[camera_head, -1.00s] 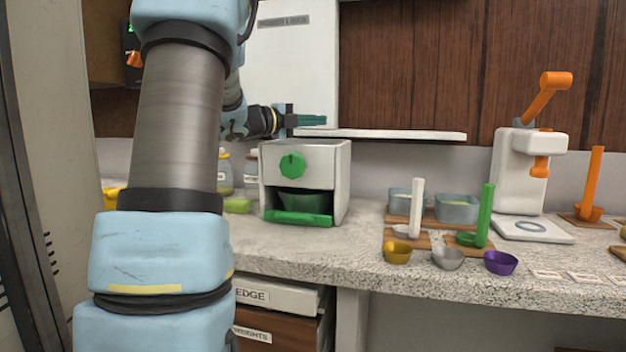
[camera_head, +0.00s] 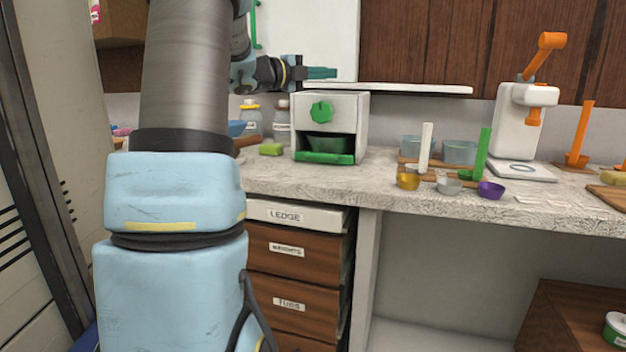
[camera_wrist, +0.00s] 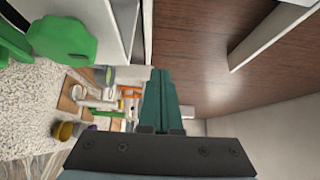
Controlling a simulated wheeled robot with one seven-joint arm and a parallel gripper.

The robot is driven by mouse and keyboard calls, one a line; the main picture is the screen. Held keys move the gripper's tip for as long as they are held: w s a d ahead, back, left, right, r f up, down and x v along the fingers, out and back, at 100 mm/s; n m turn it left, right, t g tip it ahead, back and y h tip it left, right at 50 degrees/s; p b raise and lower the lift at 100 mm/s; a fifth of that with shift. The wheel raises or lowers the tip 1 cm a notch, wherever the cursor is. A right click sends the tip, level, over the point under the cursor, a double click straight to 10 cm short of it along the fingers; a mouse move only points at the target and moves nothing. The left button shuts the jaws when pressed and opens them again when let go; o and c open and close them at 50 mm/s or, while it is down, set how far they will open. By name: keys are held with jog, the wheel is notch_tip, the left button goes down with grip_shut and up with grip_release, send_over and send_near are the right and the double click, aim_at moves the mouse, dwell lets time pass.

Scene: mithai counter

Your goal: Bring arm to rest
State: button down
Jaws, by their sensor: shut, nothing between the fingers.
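My gripper (camera_head: 321,73) is in the head view, raised above the white box with the green knob (camera_head: 330,127). Its teal fingers point to the right and are shut with nothing between them. In the wrist view the fingers of my gripper (camera_wrist: 156,100) lie together in the middle. My arm is bent and raised at the left of the head view, and it hides part of the counter and wall behind it.
The white shelf (camera_head: 415,89) runs along the wall close to my gripper. On the counter (camera_head: 385,188) stand small cups, tubs, a white press (camera_head: 522,125) and jars (camera_head: 251,119). Drawers (camera_head: 297,252) are below, with open space to their right.

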jog(key=s+a+f+n+y+p, duration=0.3)
jog(key=a+f+n+y+p, duration=0.25)
jog(key=n, duration=0.45)
jog(key=s+a+f+n+y+p, duration=0.2)
jog(key=s+a+f+n+y, duration=0.3)
jog(key=n+y, duration=0.4)
jog(key=s+f+n+g+p, duration=0.1)
jog(key=s+f+n+g, duration=0.3)
jog(key=s, duration=0.7)
jog(key=s+f+n+g+p, duration=0.2)
jog(key=s+f+n+g, duration=0.2)
jog(key=s, duration=0.7)
notch_tip(320, 180, down, 3)
jog(key=shift+s+r+n+p, duration=0.1)
jog(key=shift+s+n+p, duration=0.15)
jog(key=shift+n, duration=0.35)
jog(key=shift+d, duration=0.1)
